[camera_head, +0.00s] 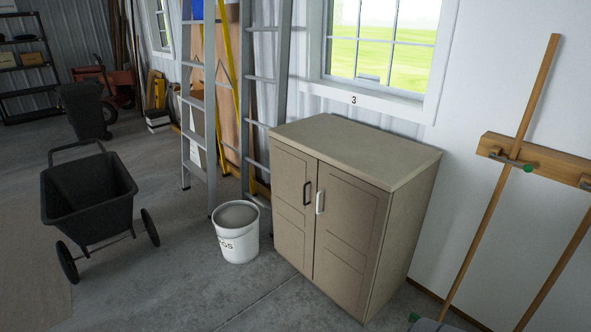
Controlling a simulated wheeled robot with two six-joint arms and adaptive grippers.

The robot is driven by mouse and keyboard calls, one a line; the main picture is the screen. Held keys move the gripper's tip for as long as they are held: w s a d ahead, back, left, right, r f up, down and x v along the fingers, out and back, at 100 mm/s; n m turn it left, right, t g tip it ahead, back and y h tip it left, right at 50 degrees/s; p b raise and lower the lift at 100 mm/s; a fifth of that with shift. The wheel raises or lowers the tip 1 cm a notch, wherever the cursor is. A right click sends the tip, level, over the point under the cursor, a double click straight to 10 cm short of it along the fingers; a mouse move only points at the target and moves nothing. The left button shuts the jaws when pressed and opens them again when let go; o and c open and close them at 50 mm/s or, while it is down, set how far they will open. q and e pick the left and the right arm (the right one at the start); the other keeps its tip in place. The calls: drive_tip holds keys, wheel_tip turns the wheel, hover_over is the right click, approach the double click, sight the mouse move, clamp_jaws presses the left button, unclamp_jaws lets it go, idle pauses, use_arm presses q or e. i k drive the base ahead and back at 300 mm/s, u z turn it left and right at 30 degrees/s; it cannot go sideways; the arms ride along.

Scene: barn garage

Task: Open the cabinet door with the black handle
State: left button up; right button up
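A beige cabinet (374,160) with two front doors stands against the wall under the window, right of the middle in the head view. Its left door (291,220) carries a black handle (307,193) near the seam between the doors. Its right door (346,235) carries a white handle (320,201) on the other side of the seam. Both doors look shut. Neither of my grippers shows in this view.
A white bucket (238,243) stands on the floor just left of the cabinet. A black cart (90,200) is further left. Ladders (197,110) lean behind the bucket. Long-handled tools (500,190) hang at the right. The floor (180,290) before the cabinet is clear.

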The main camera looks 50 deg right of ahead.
sight(294, 172)
drive_tip(key=z, duration=0.4)
drive_tip(key=i, duration=1.1)
drive_tip(key=z, duration=1.4)
drive_tip(key=i, duration=0.8)
drive_tip(key=z, duration=1.05)
